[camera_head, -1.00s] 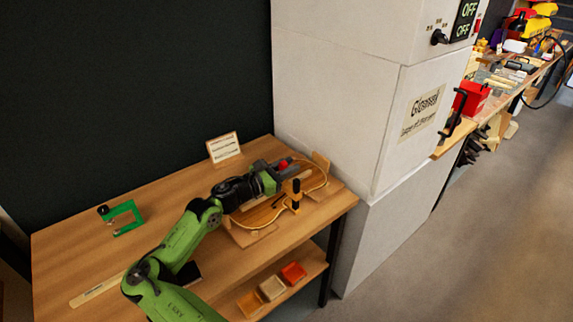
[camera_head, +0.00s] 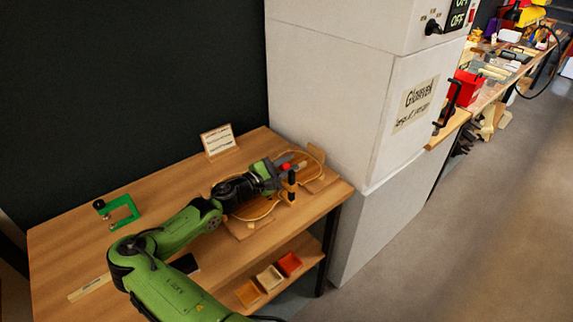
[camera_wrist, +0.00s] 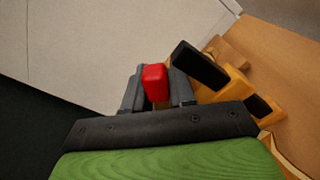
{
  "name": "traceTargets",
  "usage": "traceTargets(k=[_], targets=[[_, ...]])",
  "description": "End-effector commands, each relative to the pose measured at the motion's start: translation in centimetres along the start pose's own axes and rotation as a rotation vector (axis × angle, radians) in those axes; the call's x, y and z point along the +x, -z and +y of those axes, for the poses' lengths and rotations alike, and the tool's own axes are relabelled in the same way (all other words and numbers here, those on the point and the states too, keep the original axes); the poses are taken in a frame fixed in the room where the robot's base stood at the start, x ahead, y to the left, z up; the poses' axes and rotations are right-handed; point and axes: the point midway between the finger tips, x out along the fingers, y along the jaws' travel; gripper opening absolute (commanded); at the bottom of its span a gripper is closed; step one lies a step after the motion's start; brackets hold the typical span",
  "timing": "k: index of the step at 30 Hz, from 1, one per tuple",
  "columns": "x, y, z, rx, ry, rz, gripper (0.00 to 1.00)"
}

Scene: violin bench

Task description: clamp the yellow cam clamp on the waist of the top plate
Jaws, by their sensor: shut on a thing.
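The yellow cam clamp (camera_head: 291,189) with black handle parts stands upright at the near edge of the violin-shaped top plate (camera_head: 256,208), by its waist. Clamp parts show right of my fingers in the wrist view (camera_wrist: 238,84). My gripper (camera_head: 285,166) is over the plate, just behind and beside the clamp. It is shut on a small red block-like part (camera_wrist: 155,80), which sits between the dark fingers. I cannot tell whether the red part belongs to the clamp. My arm and gripper hide part of the plate, and the clamp's jaws are too small to make out.
A green clamp-like frame (camera_head: 122,213) lies at the left of the bench (camera_head: 175,199). A card (camera_head: 217,140) stands at the back. The white cabinet (camera_head: 335,130) rises close behind and right of the plate. Small coloured trays (camera_head: 269,277) sit on the lower shelf.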

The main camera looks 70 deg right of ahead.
Motion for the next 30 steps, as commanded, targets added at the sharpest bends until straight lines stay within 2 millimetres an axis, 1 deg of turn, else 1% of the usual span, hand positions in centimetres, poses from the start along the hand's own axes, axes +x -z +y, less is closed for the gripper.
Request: traceTargets(k=[14,15,17,18,19,27,30], targets=[[0.03,-0.01,-0.1,0.012,0.001,0.0,0.0],[0.03,-0.01,-0.1,0.012,0.001,0.0,0.29],[0.03,-0.01,-0.09,0.012,0.001,0.0,0.39],[0.03,-0.01,-0.1,0.012,0.001,0.0,0.45],[0.03,0.0,-0.11,0.011,0.001,0.0,0.47],[0.02,0.1,-0.29,0.005,0.006,0.002,0.47],[0.02,0.08,-0.02,-0.058,0.005,0.001,0.47]])
